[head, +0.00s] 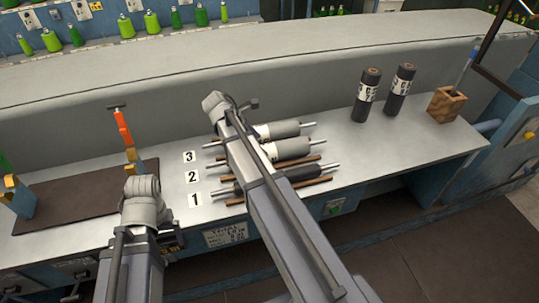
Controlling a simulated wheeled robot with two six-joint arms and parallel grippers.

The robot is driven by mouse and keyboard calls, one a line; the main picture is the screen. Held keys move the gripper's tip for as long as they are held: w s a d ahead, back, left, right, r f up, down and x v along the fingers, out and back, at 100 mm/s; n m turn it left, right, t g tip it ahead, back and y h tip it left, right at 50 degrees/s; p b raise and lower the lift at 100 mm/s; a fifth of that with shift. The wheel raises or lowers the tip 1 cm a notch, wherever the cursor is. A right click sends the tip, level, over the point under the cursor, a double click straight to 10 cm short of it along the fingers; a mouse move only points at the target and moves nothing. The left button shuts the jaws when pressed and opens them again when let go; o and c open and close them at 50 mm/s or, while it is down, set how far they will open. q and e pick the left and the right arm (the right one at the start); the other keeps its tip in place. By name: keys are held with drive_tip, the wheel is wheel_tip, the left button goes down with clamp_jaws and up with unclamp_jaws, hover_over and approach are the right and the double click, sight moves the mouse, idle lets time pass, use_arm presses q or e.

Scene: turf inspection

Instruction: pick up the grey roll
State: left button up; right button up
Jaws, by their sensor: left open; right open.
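Several rolls lie on wooden strips beside the labels 1, 2 and 3. A dark grey roll (303,172) lies by label 1. My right arm crosses in front and hides their left parts. My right gripper (244,104) is open, beyond the rolls near the back wall of the bench, apart from them. My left gripper (141,187) is open, left of the number labels; its fingers are mostly hidden.
Two dark labelled cylinders (368,92) (400,90) stand at the right. A wooden box (445,104) holds a tool. A dark mat (75,198) with blue and yellow posts and an orange piece (123,128) is at the left. The bench (400,142) is clear right of the rolls.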

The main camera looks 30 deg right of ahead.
sight(265, 147)
drive_tip(key=shift+b+x, duration=2.15)
drive_tip(key=shift+x, duration=0.55)
drive_tip(key=shift+w, duration=0.15)
clamp_jaws()
